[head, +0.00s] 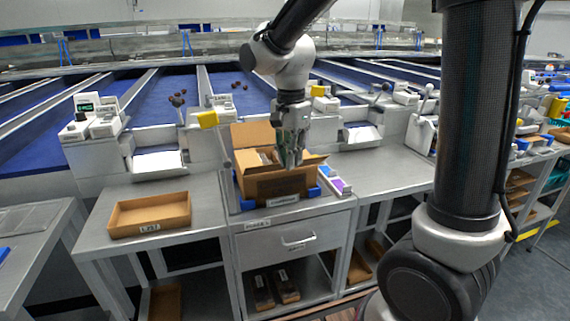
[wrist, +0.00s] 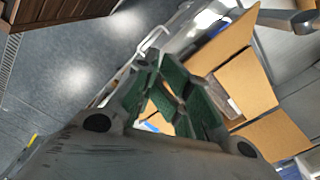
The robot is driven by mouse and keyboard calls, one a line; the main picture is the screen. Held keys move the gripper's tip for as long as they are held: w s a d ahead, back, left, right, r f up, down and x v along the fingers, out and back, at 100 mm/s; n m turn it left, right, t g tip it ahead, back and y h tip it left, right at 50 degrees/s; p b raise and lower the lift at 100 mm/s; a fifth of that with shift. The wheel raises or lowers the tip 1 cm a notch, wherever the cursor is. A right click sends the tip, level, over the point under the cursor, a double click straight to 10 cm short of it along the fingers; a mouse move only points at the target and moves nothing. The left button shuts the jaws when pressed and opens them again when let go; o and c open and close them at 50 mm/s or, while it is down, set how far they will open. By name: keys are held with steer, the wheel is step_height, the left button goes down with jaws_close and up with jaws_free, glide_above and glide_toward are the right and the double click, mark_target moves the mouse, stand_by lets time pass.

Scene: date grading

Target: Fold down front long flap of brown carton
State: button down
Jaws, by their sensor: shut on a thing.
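My gripper (head: 291,163) is over the carton's front side, pointing down. The wrist view shows its green-padded fingers (wrist: 165,75) close together, with carton flaps (wrist: 222,52) on the right and a strip of brown board between the fingers. My gripper is shut on the front long flap; the fingers hide most of the pinched part.
A shallow brown tray (head: 150,214) sits on the bench to the left. Small white and purple boxes (head: 337,183) lie right of the carton. Yellow-tagged posts and grey machines stand behind. Bare bench (head: 395,172) lies to the right.

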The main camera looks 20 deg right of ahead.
steer(key=shift+w, duration=0.1)
steer(key=w, duration=1.1)
steer(key=shift+w+r, duration=0.2)
steer(key=shift+r, duration=0.1)
stand_by(0.7)
steer(key=shift+f, duration=0.15)
steer(key=shift+f, duration=2.4)
step_height(320, 180, up, 11)
